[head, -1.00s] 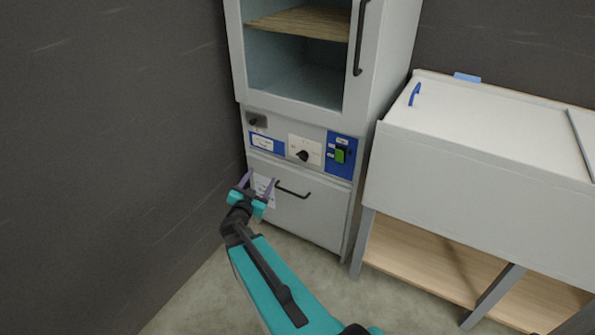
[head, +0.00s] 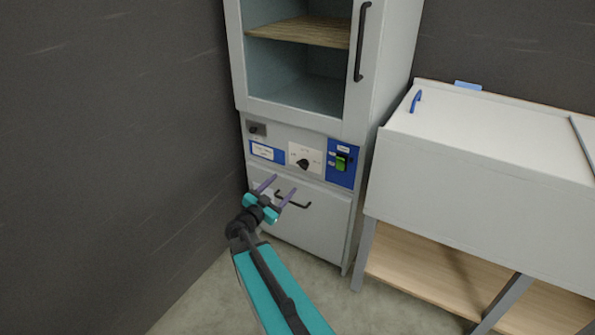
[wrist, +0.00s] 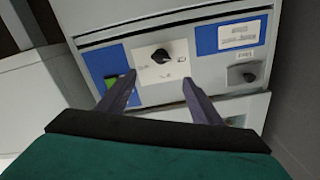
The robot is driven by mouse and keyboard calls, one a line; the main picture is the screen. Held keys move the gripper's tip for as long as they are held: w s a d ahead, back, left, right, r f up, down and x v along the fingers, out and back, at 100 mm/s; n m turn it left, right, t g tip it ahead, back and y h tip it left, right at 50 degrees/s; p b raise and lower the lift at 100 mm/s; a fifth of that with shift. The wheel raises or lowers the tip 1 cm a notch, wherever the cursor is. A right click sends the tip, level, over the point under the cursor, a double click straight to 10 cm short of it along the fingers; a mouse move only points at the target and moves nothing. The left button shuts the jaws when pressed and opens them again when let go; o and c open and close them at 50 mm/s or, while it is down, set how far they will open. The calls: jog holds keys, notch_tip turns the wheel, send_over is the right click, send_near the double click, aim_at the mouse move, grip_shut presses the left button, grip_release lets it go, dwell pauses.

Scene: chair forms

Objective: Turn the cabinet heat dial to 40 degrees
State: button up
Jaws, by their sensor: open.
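The heat dial is a black knob (head: 303,163) on a white plate in the cabinet's (head: 258,108) control panel. In the wrist view the dial (wrist: 160,56) sits near the top middle on its white plate, with small marks around it too small to read. My gripper (head: 283,185) is open and empty, in front of the lower drawer, below and left of the dial in the head view. In the wrist view the gripper (wrist: 157,80) has its two purple fingers spread below the dial, apart from it.
A green switch (head: 342,161) on a blue plate is right of the dial. A small dark knob (head: 254,129) is at the panel's upper left. A black drawer handle (head: 293,200) lies below. A white chest (head: 490,135) stands to the right, a dark wall to the left.

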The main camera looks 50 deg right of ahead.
aim_at(301, 166)
jog(key=b+x, duration=0.1)
jog(key=x, duration=1.1)
jog(key=shift+w+d, duration=0.1)
jog(key=shift+d, duration=0.2)
